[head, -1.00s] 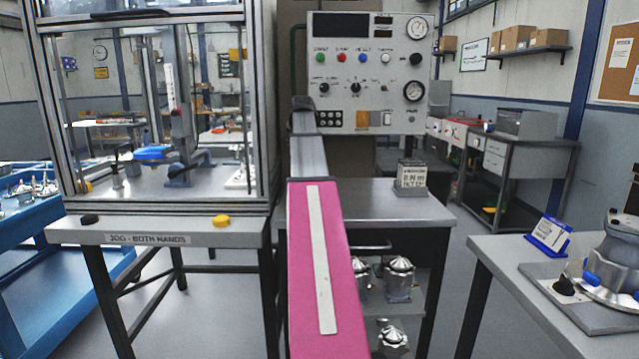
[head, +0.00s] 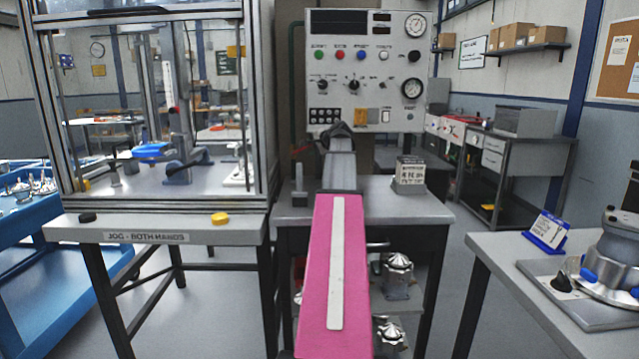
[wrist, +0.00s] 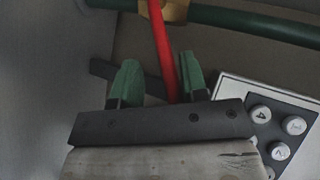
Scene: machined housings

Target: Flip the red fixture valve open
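The red valve lever (wrist: 160,40) shows in the wrist view as a long bar. It runs down from a brass-coloured fitting (wrist: 175,10) on a green pipe (wrist: 240,20). My gripper (wrist: 158,80) has its two green fingertips spread apart, with the lever's lower part between them. The lever is nearer the right fingertip; a gap shows on the left, and I cannot tell if the right one touches. In the head view a small red piece of the lever (head: 303,149) shows left of my gripper (head: 340,128); my arm hides much of that spot.
A control panel (head: 368,60) stands just behind my gripper, and its keypad (wrist: 275,130) is close at right in the wrist view. A bench (head: 410,207) lies under my arm, with a small sign block (head: 410,175) on it. A glazed machine enclosure (head: 150,100) stands at left.

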